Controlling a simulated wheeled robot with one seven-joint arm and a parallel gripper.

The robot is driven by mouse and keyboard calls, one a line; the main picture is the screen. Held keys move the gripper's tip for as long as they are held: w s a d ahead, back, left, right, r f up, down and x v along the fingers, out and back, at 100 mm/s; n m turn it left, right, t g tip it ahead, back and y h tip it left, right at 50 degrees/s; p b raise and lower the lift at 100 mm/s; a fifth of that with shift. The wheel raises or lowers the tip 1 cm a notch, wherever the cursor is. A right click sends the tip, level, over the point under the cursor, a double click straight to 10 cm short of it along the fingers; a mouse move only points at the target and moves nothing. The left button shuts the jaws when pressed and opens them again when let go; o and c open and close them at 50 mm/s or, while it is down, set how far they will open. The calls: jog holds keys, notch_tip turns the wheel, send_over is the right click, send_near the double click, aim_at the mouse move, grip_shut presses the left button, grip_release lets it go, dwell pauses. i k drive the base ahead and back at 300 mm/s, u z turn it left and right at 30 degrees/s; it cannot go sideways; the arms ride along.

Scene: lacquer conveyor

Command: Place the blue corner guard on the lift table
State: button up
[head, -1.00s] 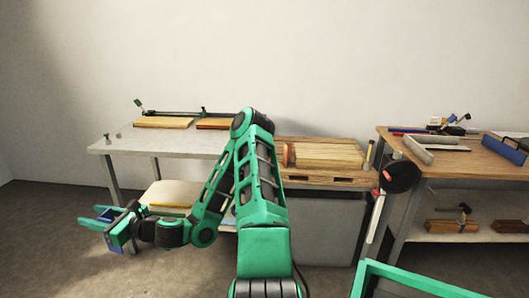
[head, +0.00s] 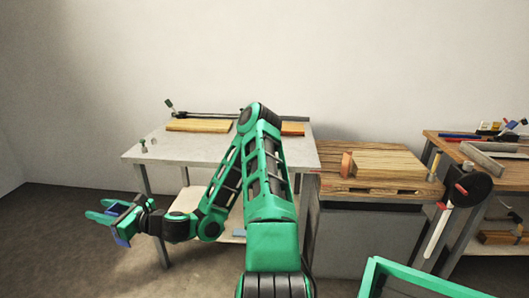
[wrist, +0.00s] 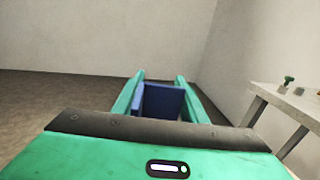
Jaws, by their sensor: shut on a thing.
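My gripper (head: 110,212) is at the left of the head view, shut on the blue corner guard (wrist: 162,102). In the wrist view the guard is a dark blue angled piece between the two green fingers. In the head view only small blue parts show at the gripper. The gripper is held out in front of the left end of a grey-topped table (head: 185,150), apart from it. I cannot tell from these views which piece of furniture is the lift table.
The grey table carries wooden boards (head: 200,126). Right of it stands a wood-topped cabinet (head: 375,195) with a board on it, then a workbench (head: 450,143) with tools. A green-framed thing (head: 420,280) is at the lower right. Floor left of the gripper is clear.

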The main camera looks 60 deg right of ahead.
aim_at(339, 160)
jog(key=u, duration=0.15)
jog(key=i, duration=0.25)
jog(key=z, duration=1.85)
